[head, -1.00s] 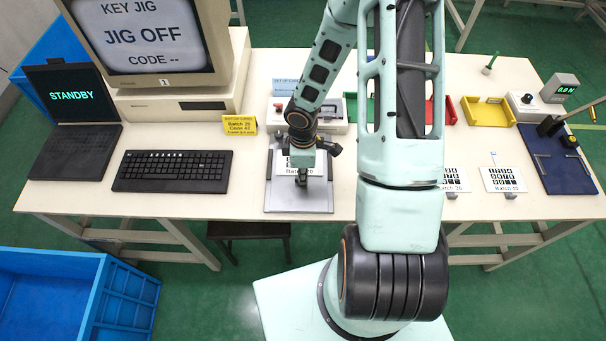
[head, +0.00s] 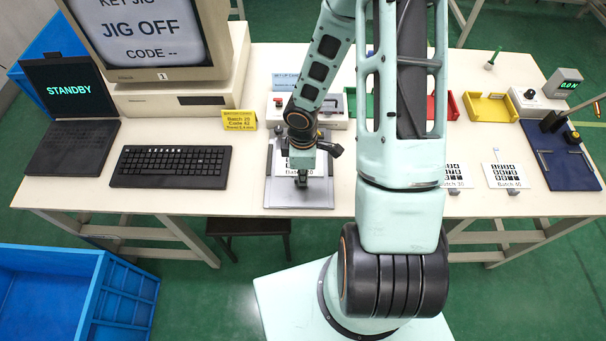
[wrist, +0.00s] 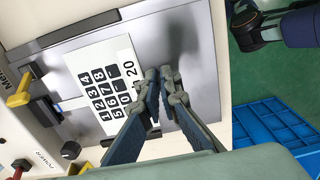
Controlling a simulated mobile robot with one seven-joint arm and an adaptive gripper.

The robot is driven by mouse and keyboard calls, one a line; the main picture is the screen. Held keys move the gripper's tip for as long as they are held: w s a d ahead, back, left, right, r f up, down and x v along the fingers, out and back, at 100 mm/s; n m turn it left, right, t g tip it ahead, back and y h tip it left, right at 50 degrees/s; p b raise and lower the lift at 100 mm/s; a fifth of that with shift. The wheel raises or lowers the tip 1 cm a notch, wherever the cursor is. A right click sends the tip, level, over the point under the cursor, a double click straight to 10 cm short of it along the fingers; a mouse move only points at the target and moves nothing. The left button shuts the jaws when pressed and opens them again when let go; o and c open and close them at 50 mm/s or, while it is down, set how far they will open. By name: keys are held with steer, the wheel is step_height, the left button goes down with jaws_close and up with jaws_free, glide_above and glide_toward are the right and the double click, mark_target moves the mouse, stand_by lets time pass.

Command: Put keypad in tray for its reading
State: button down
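The keypad (wrist: 102,88), a white card with black keys and the number 20, is over a grey metal plate (wrist: 185,30) with a dark corner edge. In the head view, this plate (head: 325,197) lies on the table's front middle, and my gripper (head: 302,184) is above the card's front edge. In the wrist view, my gripper's fingers (wrist: 160,78) are close together at the numbered edge and appear shut on the keypad's grip. The grip itself is hidden between them. Whether the card touches the plate is unclear.
A monitor (head: 150,30) reads JIG OFF and CODE --. A laptop (head: 72,90) reads STANDBY. A yellow card (head: 239,119) stands beside the plate. Two more keypad cards (head: 456,172) (head: 512,174) lie to the right. Red (head: 452,107) and yellow (head: 490,107) trays are behind them; a green tray is partly hidden.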

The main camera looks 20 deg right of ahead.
steer(key=shift+s+a, duration=0.1)
steer(key=shift+s, duration=0.25)
steer(key=shift+s, duration=0.1)
steer(key=shift+s+a+r, duration=0.3)
steer(key=shift+s+r, duration=0.45)
steer(key=shift+s, duration=0.2)
steer(key=shift+s+a+r, duration=0.3)
steer(key=shift+s+r, duration=0.45)
steer(key=shift+s, duration=0.15)
